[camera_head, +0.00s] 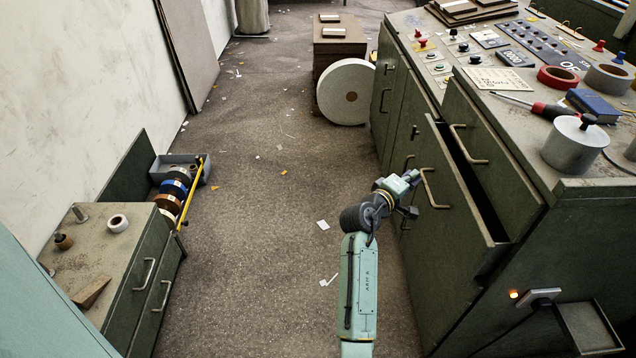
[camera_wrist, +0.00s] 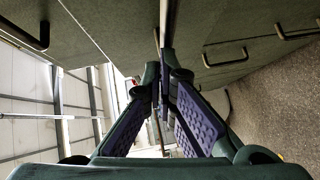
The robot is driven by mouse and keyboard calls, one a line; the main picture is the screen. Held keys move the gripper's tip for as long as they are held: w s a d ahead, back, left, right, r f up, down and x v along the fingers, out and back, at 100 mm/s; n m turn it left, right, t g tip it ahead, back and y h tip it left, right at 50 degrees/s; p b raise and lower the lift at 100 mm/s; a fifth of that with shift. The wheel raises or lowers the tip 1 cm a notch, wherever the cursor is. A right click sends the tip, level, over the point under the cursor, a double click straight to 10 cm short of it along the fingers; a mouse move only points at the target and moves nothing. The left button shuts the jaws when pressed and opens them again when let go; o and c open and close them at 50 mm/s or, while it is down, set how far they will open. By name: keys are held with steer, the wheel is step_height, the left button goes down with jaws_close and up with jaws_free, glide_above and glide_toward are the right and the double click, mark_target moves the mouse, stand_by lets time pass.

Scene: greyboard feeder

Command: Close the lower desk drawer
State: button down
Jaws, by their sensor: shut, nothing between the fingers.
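The grey-green desk (camera_head: 575,200) stands on the right in the head view. Its lower drawer (camera_head: 445,235) is pulled partly out, with a dark gap behind the top of its front. The lower drawer's bar handle (camera_head: 432,190) faces the aisle. The upper drawer (camera_head: 500,160) sits above it, with its own handle (camera_head: 468,145). My gripper (camera_head: 412,180) is beside the lower drawer's handle, on its left; I cannot tell whether it touches. In the wrist view my gripper (camera_wrist: 163,85) is shut and empty, close to a green panel.
A low cabinet (camera_head: 95,255) stands at the left, with a tape rack beside it. A white roll (camera_head: 346,92) stands on the floor at the back. Tools and tape rolls cover the desk top. The floor between is mostly clear, with paper scraps.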

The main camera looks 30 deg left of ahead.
mark_target(436, 171)
steer(key=shift+w+d, duration=0.75)
steer(key=shift+d, duration=0.25)
steer(key=shift+w+d, duration=0.7)
steer(key=shift+d, duration=0.4)
